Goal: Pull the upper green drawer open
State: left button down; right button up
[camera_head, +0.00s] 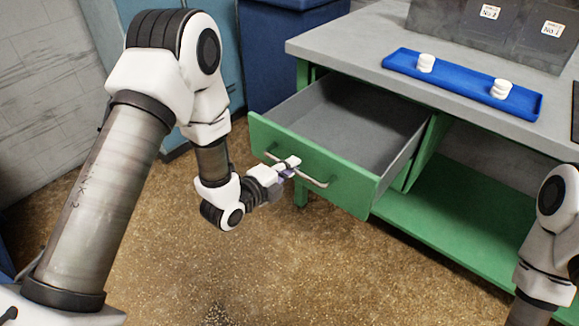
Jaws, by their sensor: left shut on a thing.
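The upper green drawer (345,187) stands pulled well out of the green workbench, and its grey inside looks empty. A pale bar handle (318,183) runs across its front. My left gripper (288,169) is at the left part of this handle and is shut on it; the fingers hide a short piece of the bar. My right arm shows at the right edge, but its gripper is outside the picture.
The grey benchtop (340,44) carries a blue tray (462,85) with white round pieces on it. Dark boxes (490,30) with labels stand behind. A green lower shelf (470,215) is under the bench. Blue cabinets (275,45) stand behind at left. The brown floor before the drawer is clear.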

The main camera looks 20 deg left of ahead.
pick_arm(q)
jog(key=shift+s+a, duration=0.1)
jog(key=shift+s, duration=0.25)
pick_arm(e)
jog(key=shift+s+a, duration=0.1)
jog(key=shift+s, duration=0.25)
jog(key=shift+f, duration=0.1)
pick_arm(q)
jog(key=c, duration=1.2)
grip_release()
jog(key=shift+w, duration=0.1)
jog(key=v, duration=0.7)
jog(key=shift+s, duration=0.25)
